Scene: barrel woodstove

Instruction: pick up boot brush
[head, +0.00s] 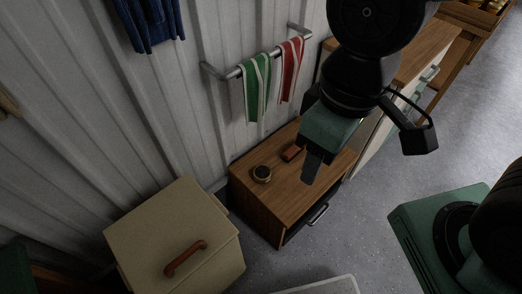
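A small reddish-brown block that looks like the boot brush (291,152) lies on top of the low wooden cabinet (290,190), near the wall. Its bristles cannot be made out. My gripper (314,167) hangs at the end of my arm, pointing down, just right of the brush in the head view. Only one grey finger shows clearly, so its opening cannot be judged. I see nothing held at its tip. The brush looks apart from the finger.
A round dark tin (261,174) sits left of the brush. A towel rail (238,72) with green (256,85) and red (290,68) striped cloths is on the wall behind. A beige box (160,225) with a brown handle (186,258) stands front left. Grey floor is open at right.

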